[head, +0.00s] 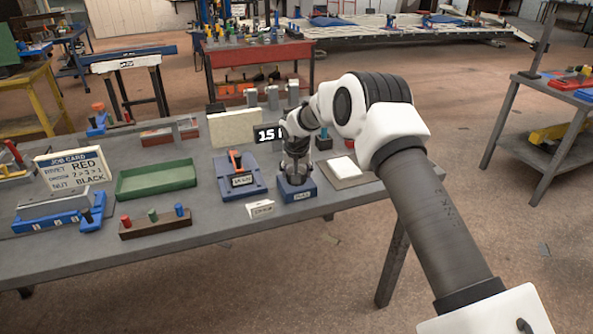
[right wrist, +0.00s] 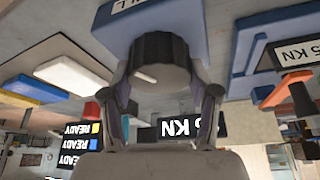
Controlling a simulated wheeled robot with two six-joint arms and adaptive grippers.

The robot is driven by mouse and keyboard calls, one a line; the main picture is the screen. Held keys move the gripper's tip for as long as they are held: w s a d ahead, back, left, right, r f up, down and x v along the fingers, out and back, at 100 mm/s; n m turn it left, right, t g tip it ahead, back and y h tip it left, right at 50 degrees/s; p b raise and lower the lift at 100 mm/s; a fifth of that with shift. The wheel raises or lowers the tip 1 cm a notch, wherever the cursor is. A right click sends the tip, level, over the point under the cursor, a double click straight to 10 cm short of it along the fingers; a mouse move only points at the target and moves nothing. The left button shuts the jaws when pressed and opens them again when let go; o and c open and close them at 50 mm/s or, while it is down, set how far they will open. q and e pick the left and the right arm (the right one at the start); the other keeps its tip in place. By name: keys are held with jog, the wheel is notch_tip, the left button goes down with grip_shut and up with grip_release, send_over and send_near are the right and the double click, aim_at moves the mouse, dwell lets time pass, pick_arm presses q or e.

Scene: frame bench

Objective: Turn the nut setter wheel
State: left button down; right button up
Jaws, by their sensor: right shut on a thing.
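The nut setter, a blue block (head: 298,192) with a white label, stands near the front right of the grey bench. My right gripper (head: 296,168) reaches down over it from the right. In the right wrist view, which looks upside down, a dark ribbed wheel (right wrist: 160,55) sits against the blue block (right wrist: 190,18). The fingers of my right gripper (right wrist: 165,92) lie on both sides of the wheel and are shut on it. The far side of the wheel is hidden. My left gripper is not in view.
A blue device with an orange lever (head: 236,160) stands just left of the nut setter. A pale pad (head: 345,170) lies to its right, and a black display (head: 268,133) stands behind. A small white sign (head: 261,209) is in front. A green tray (head: 157,180) lies further left.

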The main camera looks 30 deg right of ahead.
jog(key=o, duration=0.8)
jog(key=shift+f, duration=0.1)
jog(key=o, duration=0.4)
jog(key=shift+c, duration=0.2)
jog(key=shift+w, duration=0.1)
jog(key=v, duration=1.2)
jog(key=shift+d, duration=0.2)
